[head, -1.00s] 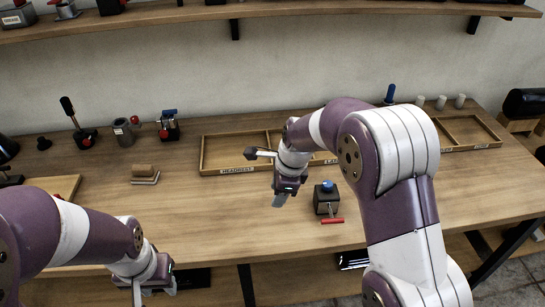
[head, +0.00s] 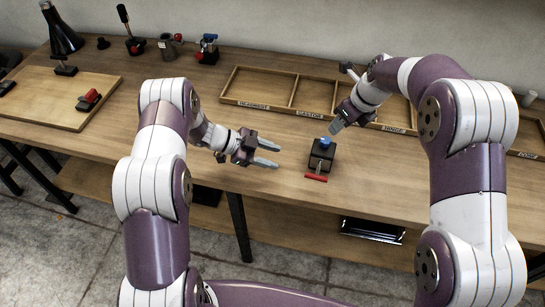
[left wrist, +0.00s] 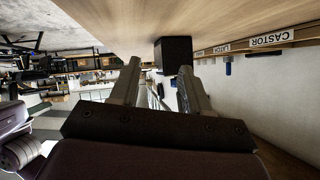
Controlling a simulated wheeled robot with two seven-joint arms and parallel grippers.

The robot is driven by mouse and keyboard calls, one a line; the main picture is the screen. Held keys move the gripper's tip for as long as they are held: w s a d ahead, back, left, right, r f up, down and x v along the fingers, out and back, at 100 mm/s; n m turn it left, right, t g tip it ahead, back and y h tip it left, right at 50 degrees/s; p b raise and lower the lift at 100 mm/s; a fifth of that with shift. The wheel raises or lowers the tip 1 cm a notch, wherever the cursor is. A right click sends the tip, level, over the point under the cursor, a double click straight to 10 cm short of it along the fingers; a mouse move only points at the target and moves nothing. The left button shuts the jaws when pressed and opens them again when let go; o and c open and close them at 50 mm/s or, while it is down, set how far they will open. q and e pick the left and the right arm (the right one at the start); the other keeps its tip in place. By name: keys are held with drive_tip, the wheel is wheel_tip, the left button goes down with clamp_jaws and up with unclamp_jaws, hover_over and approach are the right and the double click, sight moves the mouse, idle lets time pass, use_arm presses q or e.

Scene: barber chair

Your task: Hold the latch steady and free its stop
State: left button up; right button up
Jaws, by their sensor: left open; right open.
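The latch (head: 320,158) is a small black block with a blue knob on top and a red bar at its front, standing upright on the wooden table. It also shows as a dark block (left wrist: 176,52) beyond the fingertips in the left wrist view. My left gripper (head: 277,156) is open and empty, to the left of the latch, fingers pointing at it with a gap between. My right gripper (head: 337,127) is above and just right of the blue knob, pointing down; its fingers look apart from the latch. I cannot tell which part is the stop.
A shallow wooden tray (head: 270,105) with labelled compartments runs along the back. A wooden board (head: 45,95) with a red-handled part (head: 88,100) lies at the left. Several small devices stand at the back left. The table's front edge is close to the latch.

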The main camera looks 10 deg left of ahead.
sight(308, 174)
use_arm(q)
drive_tip(key=s+r+g, duration=0.1)
drive_tip(key=s+d+r+m+g+h, duration=0.1)
drive_tip(key=s+m+g, duration=0.1)
drive_tip(key=shift+s+d+r+h, duration=0.1)
drive_tip(key=shift+d+r+h, duration=0.25)
drive_tip(key=shift+r+h, duration=0.05)
drive_tip(key=x, duration=1.2)
drive_tip(key=shift+s+d+r, duration=0.1)
drive_tip(key=shift+d+r, duration=0.15)
drive_tip(key=shift+d, duration=0.05)
clamp_jaws()
drive_tip(key=shift+o, duration=0.4)
unclamp_jaws()
